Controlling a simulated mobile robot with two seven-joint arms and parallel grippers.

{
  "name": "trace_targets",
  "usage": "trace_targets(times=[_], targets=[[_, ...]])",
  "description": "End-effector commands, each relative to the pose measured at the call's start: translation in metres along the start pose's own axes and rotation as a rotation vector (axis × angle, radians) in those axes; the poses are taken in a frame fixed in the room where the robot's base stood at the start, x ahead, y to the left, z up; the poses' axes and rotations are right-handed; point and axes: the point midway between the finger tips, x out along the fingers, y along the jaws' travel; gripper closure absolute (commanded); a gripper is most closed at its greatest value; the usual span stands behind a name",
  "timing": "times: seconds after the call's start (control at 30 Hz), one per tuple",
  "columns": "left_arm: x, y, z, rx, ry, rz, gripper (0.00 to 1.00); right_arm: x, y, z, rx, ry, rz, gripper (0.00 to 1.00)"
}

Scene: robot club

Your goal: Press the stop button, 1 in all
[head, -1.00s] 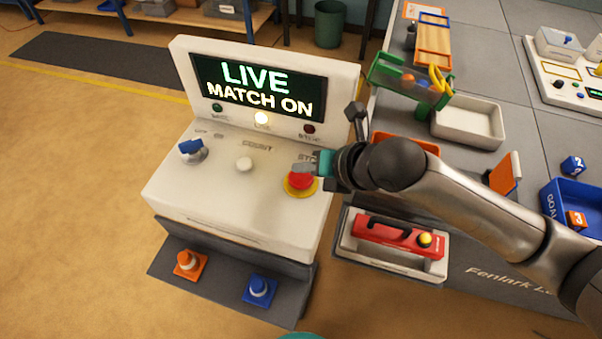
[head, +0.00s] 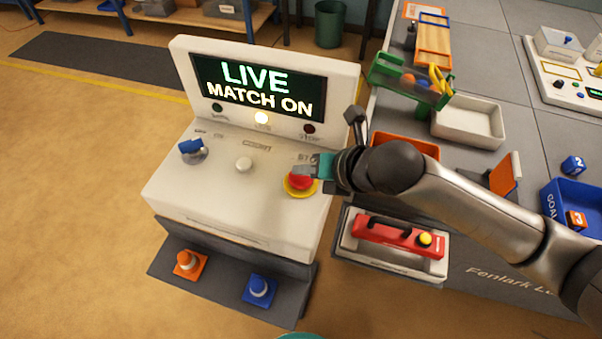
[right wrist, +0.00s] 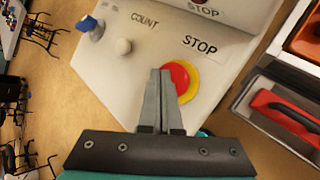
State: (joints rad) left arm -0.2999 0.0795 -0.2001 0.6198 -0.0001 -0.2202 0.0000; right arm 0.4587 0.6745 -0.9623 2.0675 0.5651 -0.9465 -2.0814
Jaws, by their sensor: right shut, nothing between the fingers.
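The stop button (head: 299,182) is a red mushroom button on a yellow ring, at the right of the white console (head: 230,222). It also shows in the right wrist view (right wrist: 181,80), beside the printed word STOP. My right gripper (head: 301,170) is shut and empty. Its fingertips are at the button and cover part of its far edge in the head view. In the right wrist view the fingertips (right wrist: 161,72) overlap the button's left edge. I cannot tell whether they touch it. The screen (head: 260,88) reads LIVE MATCH ON, and the middle lamp (head: 261,118) glows. My left gripper is out of view.
A blue switch (head: 191,147) and a white button (head: 244,164) sit left on the console. A red-handled item (head: 400,238) lies in a tray to the right, below my arm.

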Motion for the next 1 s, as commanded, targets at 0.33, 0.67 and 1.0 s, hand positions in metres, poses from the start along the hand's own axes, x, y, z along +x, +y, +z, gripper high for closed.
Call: trace_targets(times=[0.33,0.67,1.0], targets=[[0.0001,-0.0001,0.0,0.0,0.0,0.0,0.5,0.0008,-0.0008,-0.0003,0.0,-0.001,0.0,1.0],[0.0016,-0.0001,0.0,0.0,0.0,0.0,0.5,0.0031,-0.0025,-0.0018,0.001,-0.001,0.0,1.0],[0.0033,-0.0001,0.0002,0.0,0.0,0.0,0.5,0.006,-0.0049,-0.004,0.001,0.0,-0.001,1.0]])
